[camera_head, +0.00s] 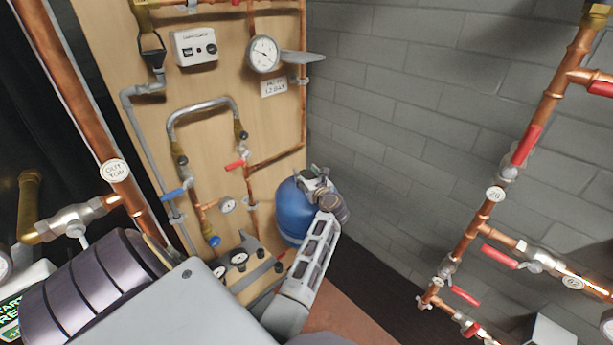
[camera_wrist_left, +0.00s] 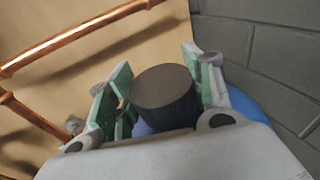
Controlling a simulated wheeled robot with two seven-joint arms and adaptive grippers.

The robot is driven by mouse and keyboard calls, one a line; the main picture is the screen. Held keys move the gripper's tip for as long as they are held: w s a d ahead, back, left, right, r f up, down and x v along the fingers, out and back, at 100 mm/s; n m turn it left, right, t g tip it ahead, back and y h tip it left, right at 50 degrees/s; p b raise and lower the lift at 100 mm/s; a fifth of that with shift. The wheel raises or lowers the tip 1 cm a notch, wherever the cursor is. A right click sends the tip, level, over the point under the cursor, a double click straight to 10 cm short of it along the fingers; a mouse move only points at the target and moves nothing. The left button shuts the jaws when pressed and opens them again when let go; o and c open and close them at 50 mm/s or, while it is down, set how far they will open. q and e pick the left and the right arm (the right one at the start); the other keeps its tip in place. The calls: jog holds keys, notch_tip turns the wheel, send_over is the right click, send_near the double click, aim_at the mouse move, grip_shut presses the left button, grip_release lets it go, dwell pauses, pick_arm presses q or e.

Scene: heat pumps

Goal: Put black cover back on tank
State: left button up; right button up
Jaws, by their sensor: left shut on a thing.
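The blue tank (camera_head: 291,212) stands at the foot of the wooden board, against the grey block wall. My left gripper (camera_head: 317,182) is over the top of the tank. In the left wrist view the black cover (camera_wrist_left: 163,88) is a short dark cylinder between the green-padded fingers of the left gripper (camera_wrist_left: 160,85), which is shut on it. Blue of the tank (camera_wrist_left: 246,104) shows behind and below the cover. Whether the cover touches the tank's top is hidden by the gripper. My right gripper is not in view.
The wooden board (camera_head: 215,80) carries copper pipes, a round gauge (camera_head: 264,54) and several valves close left of the tank. The block wall (camera_head: 400,130) is close on the right. More copper pipes with red-handled valves (camera_head: 527,145) stand at the far right.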

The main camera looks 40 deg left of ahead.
pick_arm(q)
jog(key=shift+f, duration=0.4)
dwell(0.4)
jog(key=o, duration=0.9)
jog(key=shift+d, duration=0.1)
